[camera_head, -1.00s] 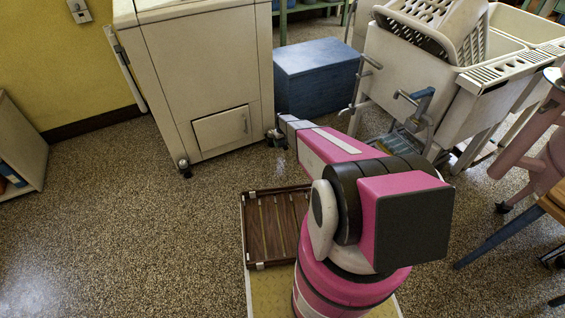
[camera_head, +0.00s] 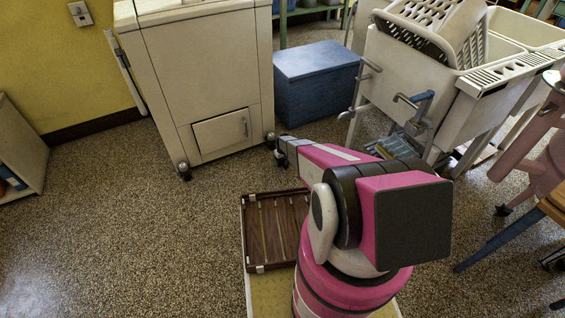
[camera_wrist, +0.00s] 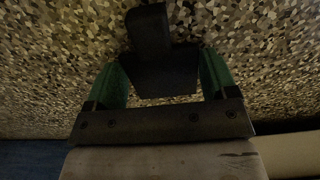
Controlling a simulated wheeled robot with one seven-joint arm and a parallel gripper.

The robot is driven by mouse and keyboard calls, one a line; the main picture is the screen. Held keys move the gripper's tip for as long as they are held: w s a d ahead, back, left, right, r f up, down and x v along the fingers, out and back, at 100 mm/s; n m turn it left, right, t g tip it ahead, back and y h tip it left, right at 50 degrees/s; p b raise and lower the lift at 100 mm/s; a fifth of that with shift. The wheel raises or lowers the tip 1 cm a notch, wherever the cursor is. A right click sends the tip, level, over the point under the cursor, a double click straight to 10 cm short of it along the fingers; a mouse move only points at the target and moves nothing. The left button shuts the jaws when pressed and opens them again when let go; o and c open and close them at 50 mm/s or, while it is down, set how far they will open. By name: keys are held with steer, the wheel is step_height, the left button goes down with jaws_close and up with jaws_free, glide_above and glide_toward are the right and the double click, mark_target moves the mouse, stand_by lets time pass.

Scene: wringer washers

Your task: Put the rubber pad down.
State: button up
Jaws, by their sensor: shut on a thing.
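My gripper (camera_wrist: 163,72) has green fingers and is shut on a dark block-like thing, which I take to be the rubber pad (camera_wrist: 152,35). The pad sits between the two fingers and sticks out past their tips. Speckled floor shows behind it; I cannot tell how far it is above the floor. In the head view my gripper (camera_head: 281,152) is at the end of my pink arm, in front of the cream cabinet's right corner and the blue box. The pad is too small to make out clearly there.
The cream cabinet on casters (camera_head: 205,85) stands behind, with a blue box (camera_head: 318,80) to its right. A wringer washer tub (camera_head: 400,70) with a basket is at the right. A brown slatted tray (camera_head: 257,255) lies by my base. Floor at the left (camera_head: 120,230) is clear.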

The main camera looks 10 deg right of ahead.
mark_target(283, 162)
steer(key=shift+f, duration=0.45)
steer(key=o, duration=0.8)
steer(key=shift+o, duration=0.2)
step_height(283, 162, up, 12)
steer(key=s+r+m, duration=0.1)
steer(key=s+r, duration=1.7)
steer(key=r, duration=0.3)
steer(key=s+r+m, duration=0.2)
steer(key=s+r, duration=1.7)
steer(key=r, duration=0.3)
steer(key=shift+s+m, duration=0.15)
steer(key=shift+m, duration=0.15)
